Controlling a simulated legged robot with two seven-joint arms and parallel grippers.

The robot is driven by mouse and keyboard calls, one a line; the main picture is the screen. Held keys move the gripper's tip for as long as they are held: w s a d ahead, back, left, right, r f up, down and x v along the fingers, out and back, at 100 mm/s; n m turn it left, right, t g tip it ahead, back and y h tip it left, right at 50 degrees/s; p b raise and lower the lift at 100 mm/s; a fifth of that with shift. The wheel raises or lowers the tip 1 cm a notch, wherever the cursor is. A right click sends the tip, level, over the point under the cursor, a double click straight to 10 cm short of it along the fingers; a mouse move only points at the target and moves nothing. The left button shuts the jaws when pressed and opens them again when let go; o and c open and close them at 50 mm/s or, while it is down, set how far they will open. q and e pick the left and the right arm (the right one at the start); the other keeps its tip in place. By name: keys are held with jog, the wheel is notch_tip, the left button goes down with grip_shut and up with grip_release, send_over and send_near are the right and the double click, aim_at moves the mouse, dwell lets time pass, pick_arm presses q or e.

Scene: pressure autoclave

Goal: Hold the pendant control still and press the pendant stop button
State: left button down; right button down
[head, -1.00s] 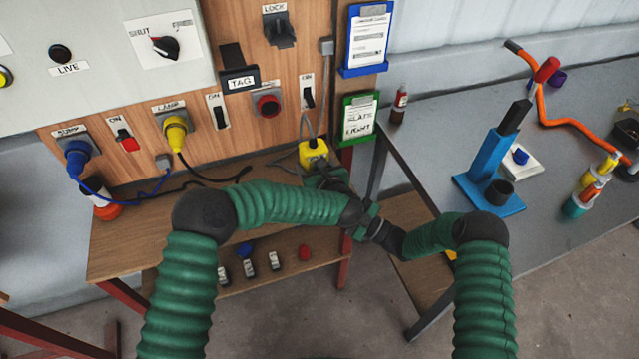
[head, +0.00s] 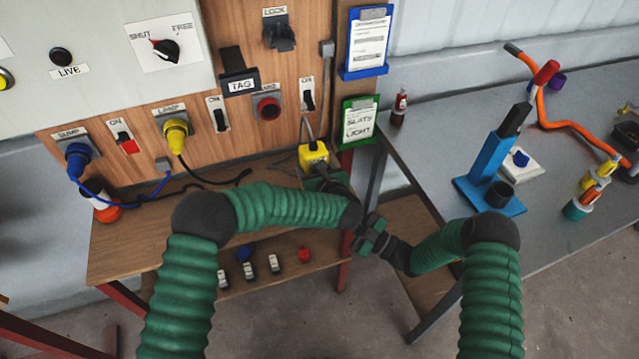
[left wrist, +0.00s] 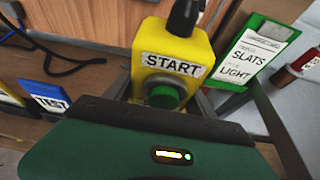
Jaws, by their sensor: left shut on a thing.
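The yellow pendant control (head: 313,154) hangs on a grey cable in front of the wooden panel, above the bench. In the left wrist view the pendant (left wrist: 170,52) shows a START label and a green button (left wrist: 162,96). No stop button can be made out in either view. My left gripper (head: 318,172) is shut on the pendant, with a finger along each side. My right gripper (head: 368,238) is below and to the right of the pendant, apart from it. Whether its jaws are open cannot be made out.
The wooden bench (head: 125,255) lies below the panel, with a blue cable and a black cable on it. A green clipboard (head: 359,120) hangs right of the pendant. The grey table (head: 440,130) at right holds a blue stand (head: 490,165). My forearms fill the near middle.

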pick_arm(q)
jog(key=shift+c, duration=1.2)
grip_release()
jog(key=shift+s+d, duration=0.1)
